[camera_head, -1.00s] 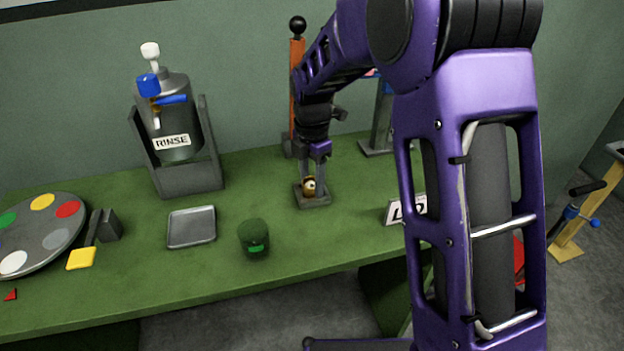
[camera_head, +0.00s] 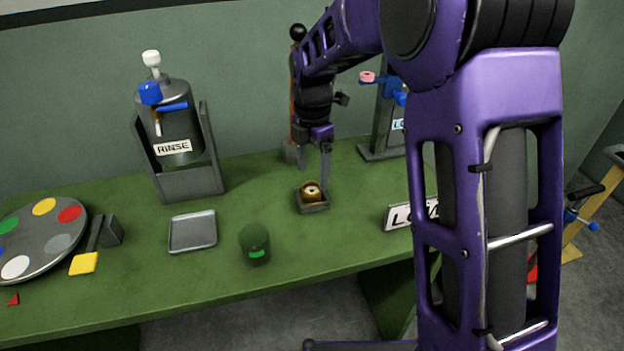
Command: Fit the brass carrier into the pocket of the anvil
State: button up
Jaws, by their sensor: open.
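The brass carrier (camera_head: 311,190) is a small gold-brown piece with a pale round centre. It sits in the small dark square anvil (camera_head: 314,208) on the green bench, close to upright. How deep it sits in the pocket is too small to tell. My gripper (camera_head: 327,184) is open and empty. Its fingers point down just behind and to the right of the carrier, and one finger passes close to it. Whether that finger touches the carrier is unclear.
A dark green cup-like object (camera_head: 254,244) and a grey tray (camera_head: 193,232) lie left of the anvil. The RINSE bottle stand (camera_head: 190,183), a round colour palette (camera_head: 45,245) and a white lettered sign (camera_head: 400,216) are also on the green bench (camera_head: 150,285). An orange post stands behind my arm.

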notch_tip(320, 180, up, 7)
jog(key=p, duration=0.1)
jog(key=shift+r, duration=0.2)
jog(key=shift+a, duration=0.1)
